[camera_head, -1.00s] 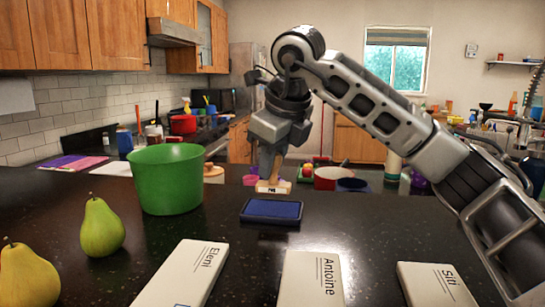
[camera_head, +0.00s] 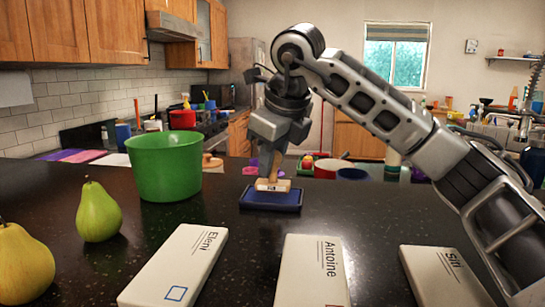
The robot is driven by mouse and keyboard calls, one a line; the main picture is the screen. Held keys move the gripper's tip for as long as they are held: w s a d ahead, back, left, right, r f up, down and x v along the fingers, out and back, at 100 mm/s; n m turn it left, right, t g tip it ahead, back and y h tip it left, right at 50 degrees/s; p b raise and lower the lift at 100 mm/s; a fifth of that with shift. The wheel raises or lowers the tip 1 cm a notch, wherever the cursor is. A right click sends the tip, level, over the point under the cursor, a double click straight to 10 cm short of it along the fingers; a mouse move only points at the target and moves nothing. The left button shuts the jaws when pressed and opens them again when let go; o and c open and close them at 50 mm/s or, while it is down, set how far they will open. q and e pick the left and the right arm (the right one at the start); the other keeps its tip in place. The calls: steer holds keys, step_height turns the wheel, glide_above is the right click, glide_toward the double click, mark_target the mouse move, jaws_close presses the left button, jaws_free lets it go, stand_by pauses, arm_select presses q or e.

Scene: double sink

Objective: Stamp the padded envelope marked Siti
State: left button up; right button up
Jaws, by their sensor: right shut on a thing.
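The padded envelope marked Siti (camera_head: 446,275) lies at the front right of the dark counter, partly cut off by the lower picture edge and beside my right arm. My right gripper (camera_head: 272,172) is shut on a wooden stamp (camera_head: 271,185), held upright at the blue ink pad (camera_head: 270,202). The stamp's base is over the pad and looks to be at its surface; I cannot tell if it touches. Two other envelopes, marked Antoine (camera_head: 312,268) and Eleni (camera_head: 178,262), lie to the left of the Siti one. My left gripper is not in view.
A green bucket (camera_head: 165,167) stands left of the ink pad. Two pears, a green one (camera_head: 98,213) and a yellower one (camera_head: 22,265), stand at the front left. Bare counter lies between the pad and the envelopes.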

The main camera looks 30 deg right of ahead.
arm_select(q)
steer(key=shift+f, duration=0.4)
arm_select(e)
steer(key=shift+f, duration=0.35)
arm_select(q)
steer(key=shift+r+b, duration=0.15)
steer(key=shift+b, duration=0.15)
arm_select(e)
steer(key=shift+f, duration=0.25)
stand_by(0.6)
